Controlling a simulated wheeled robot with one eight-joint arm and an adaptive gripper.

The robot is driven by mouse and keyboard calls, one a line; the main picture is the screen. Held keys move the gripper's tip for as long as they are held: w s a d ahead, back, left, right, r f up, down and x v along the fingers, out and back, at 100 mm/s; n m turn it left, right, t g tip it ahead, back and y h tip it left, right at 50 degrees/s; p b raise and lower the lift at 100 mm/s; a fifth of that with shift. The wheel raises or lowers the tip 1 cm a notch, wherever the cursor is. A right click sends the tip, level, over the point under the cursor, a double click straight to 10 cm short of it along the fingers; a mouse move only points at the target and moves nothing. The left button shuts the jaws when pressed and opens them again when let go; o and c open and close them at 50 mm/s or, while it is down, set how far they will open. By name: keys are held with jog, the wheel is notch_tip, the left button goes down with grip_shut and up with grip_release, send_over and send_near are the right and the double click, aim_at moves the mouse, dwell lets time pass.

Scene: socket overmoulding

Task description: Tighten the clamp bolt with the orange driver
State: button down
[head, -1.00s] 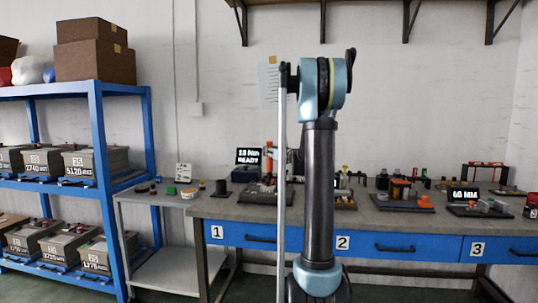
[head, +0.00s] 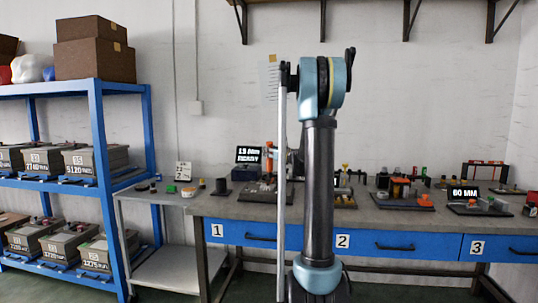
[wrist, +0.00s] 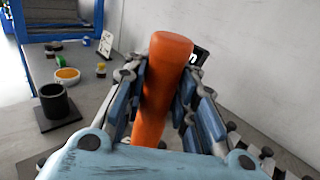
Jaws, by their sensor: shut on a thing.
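My gripper (wrist: 166,98) is shut on the orange driver (wrist: 167,70) in the wrist view. The orange handle stands roughly upright between the blue finger pads, leaning slightly. The driver's lower end and the clamp bolt are hidden behind the gripper body.
A black cup (wrist: 58,105) on a square base stands left of the gripper, with a yellow-filled bowl (wrist: 67,75) behind it. A screen (head: 249,155) stands on the bench (head: 222,208). Fixtures crowd the bench to the right. A blue shelf (head: 98,130) stands left.

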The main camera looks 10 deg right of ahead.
aim_at(271, 144)
jog(key=shift+f, duration=0.6)
dwell(1.7)
jog(key=shift+r, duration=2.5)
jog(key=shift+s, duration=0.1)
